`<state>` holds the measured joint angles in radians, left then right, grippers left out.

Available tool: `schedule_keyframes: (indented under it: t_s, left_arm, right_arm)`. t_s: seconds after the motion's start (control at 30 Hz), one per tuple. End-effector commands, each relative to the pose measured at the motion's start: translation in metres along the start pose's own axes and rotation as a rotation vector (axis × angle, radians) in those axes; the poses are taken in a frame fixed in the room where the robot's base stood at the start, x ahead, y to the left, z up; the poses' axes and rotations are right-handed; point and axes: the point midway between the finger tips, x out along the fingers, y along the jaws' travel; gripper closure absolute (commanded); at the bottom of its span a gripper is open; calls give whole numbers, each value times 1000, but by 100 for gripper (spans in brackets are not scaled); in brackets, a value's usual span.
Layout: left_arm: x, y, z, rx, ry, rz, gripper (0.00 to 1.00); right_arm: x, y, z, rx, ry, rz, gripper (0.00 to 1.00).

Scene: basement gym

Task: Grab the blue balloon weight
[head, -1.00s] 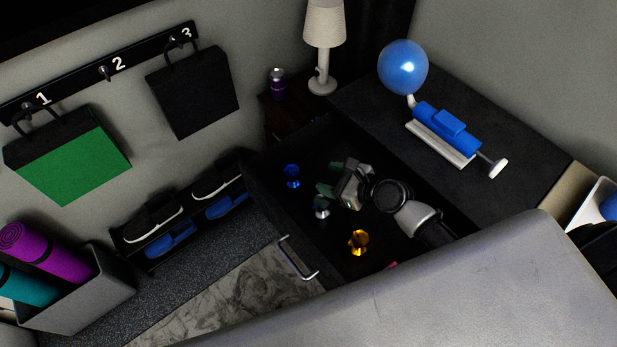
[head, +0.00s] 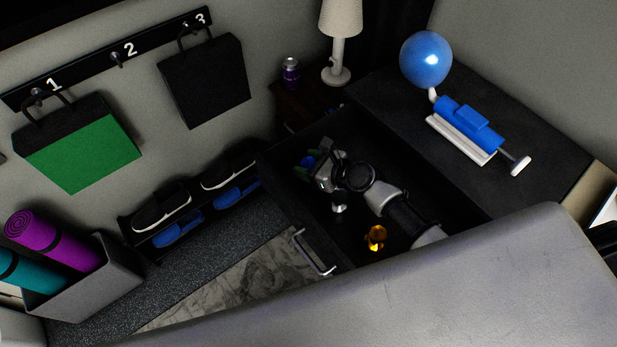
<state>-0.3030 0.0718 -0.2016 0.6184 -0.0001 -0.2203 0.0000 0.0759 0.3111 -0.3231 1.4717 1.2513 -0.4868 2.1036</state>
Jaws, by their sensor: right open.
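The blue balloon weight (head: 308,162) lies in the open black drawer (head: 277,186), toward its far left end. It is small and partly hidden by my right gripper (head: 310,160). The right gripper is open, with its greenish fingertips at the blue weight. I cannot tell whether they touch it. A silver weight (head: 339,208) and a gold weight (head: 376,237) lie in the same drawer, nearer to me. My left gripper is not in view.
A dark cabinet top (head: 400,100) behind the drawer holds a blue balloon (head: 426,59) on a blue pump (head: 469,122). A lamp (head: 339,40) and a purple can (head: 290,72) stand beyond the drawer. A shoe rack (head: 190,208) stands at left.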

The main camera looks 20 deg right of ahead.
Motion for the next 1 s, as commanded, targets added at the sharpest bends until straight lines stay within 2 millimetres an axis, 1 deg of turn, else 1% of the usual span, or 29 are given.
schedule_keyframes:
  t_s: [0.03,0.1,0.2,0.37,0.4,0.47,0.5,0.73,1.0]
  left_arm:
    - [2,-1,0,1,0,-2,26]
    - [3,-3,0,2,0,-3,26]
    - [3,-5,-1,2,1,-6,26]
    - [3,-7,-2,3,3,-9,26]
    - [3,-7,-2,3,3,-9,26]
    - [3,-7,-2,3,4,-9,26]
    - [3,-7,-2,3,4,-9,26]
    - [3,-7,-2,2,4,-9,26]
    - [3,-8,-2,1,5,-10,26]
  right_arm:
    - [8,0,-1,0,-1,0,47]
    - [14,0,0,0,-1,1,47]
    - [17,0,-1,0,1,0,47]
    - [17,0,0,0,0,0,47]
    - [17,0,0,0,0,0,50]
    - [17,0,0,0,0,0,59]
    - [17,0,0,0,0,0,65]
    - [17,0,-1,0,0,0,100]
    - [17,0,0,0,-1,0,100]
